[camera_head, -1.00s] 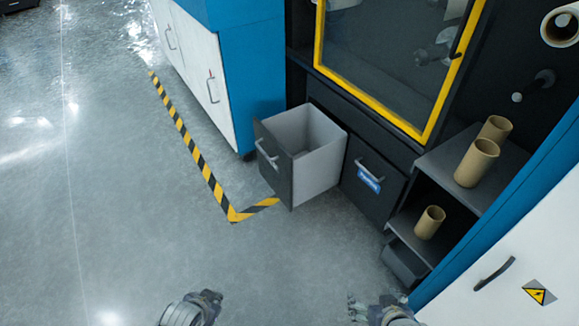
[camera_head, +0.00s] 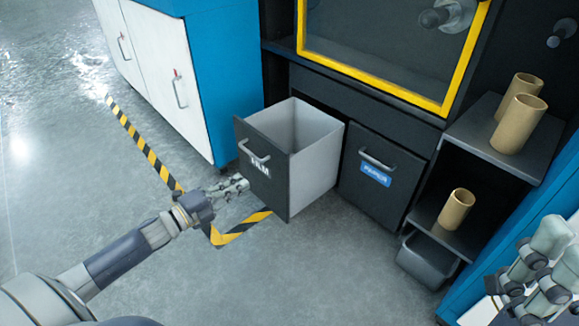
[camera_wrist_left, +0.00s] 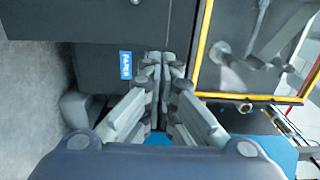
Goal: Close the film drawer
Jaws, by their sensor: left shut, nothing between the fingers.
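The film drawer (camera_head: 268,170) stands pulled out of the dark cabinet in the head view. My left gripper (camera_head: 243,183) is shut and empty, in front of the drawer's front panel and below the handle. I cannot tell whether its tips touch the panel. In the left wrist view the closed fingers (camera_wrist_left: 162,62) meet in the middle. My right gripper (camera_head: 540,265) is at the lower right, away from the drawer; its jaw state is unclear.
A second drawer (camera_head: 379,180) with a blue label is closed beside the film drawer. A blue and white cabinet (camera_head: 170,70) stands to the left. Shelves on the right hold cardboard tubes (camera_head: 518,123). Yellow-black floor tape (camera_head: 150,157) runs by the drawer; the floor at left is clear.

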